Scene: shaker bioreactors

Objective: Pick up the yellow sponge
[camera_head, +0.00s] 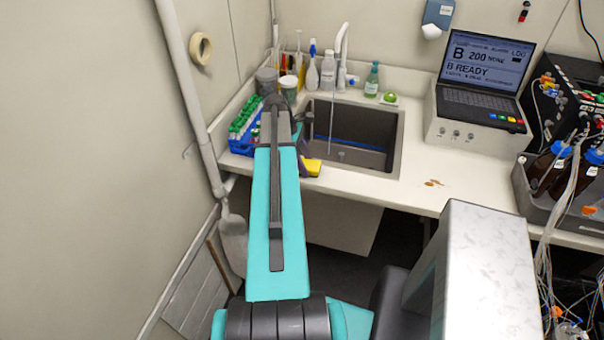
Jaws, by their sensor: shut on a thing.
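The yellow sponge (312,167) is at the front left corner of the sink (352,172), near the counter's front edge. Only part of it shows, to the right of my teal arm. My gripper (304,148) is at the sponge, shut on it, and largely hidden behind my arm. I cannot tell whether the sponge still touches the counter.
A blue rack (235,142) of green-capped tubes stands left of my arm. Bottles (328,70) and a faucet (342,45) stand behind the sink. A brown stain (433,183) marks the counter (455,165) at right. A laptop-like device (480,90) stands behind it.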

